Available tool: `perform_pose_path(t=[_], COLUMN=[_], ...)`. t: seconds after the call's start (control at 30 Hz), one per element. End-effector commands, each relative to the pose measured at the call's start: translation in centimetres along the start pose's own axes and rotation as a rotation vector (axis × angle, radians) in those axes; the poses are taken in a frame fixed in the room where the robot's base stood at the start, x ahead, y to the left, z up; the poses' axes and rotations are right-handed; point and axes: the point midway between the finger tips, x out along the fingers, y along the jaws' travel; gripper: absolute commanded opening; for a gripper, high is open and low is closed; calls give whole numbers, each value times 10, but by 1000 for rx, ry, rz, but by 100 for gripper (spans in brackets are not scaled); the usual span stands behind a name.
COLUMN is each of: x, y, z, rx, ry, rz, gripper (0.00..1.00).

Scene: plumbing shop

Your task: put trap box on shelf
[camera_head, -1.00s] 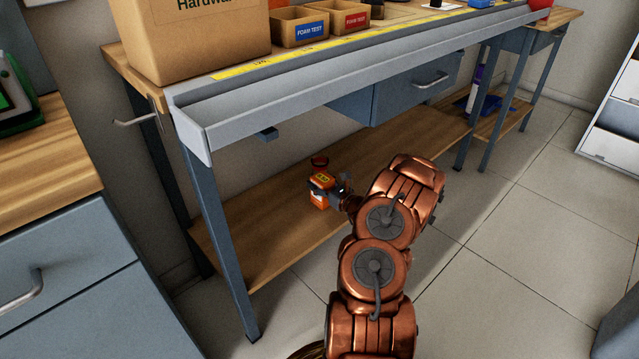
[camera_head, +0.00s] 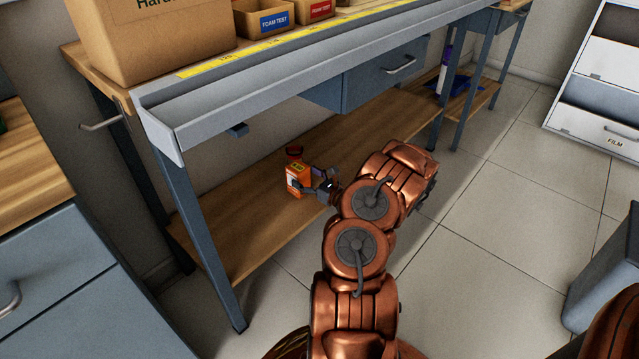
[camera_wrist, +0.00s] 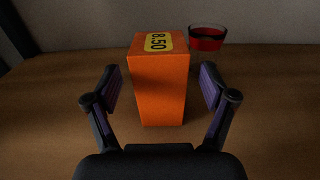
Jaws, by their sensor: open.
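The orange trap box (camera_head: 298,179) stands upright on the wooden lower shelf (camera_head: 250,205) under the bench. In the wrist view the box (camera_wrist: 158,88) has a yellow label reading 8.50 on its top. My gripper (camera_head: 312,184) is at the right side of the box in the head view. In the wrist view my open gripper (camera_wrist: 160,98) has one purple-padded finger on each side of the box, with gaps on both sides. The box appears to rest on the shelf.
A container with red contents (camera_wrist: 207,42) stands just behind the box to the right. The bench's grey front tray (camera_head: 300,80) overhangs the lower shelf. A blue-grey leg (camera_head: 200,240) stands at the left front. Bare shelf lies left of the box.

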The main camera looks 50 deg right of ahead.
Motion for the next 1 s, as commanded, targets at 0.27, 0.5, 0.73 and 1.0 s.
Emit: perform_pose_path(t=[0.27,0.5,0.73,1.0], x=[-50,-68,-70,-70], y=[-1,0,0,0], z=[2,0,0,0], rx=[0,-1,-2,-2], ry=[0,0,0,-1], rz=[-2,0,2,1], gripper=[83,83,83,83])
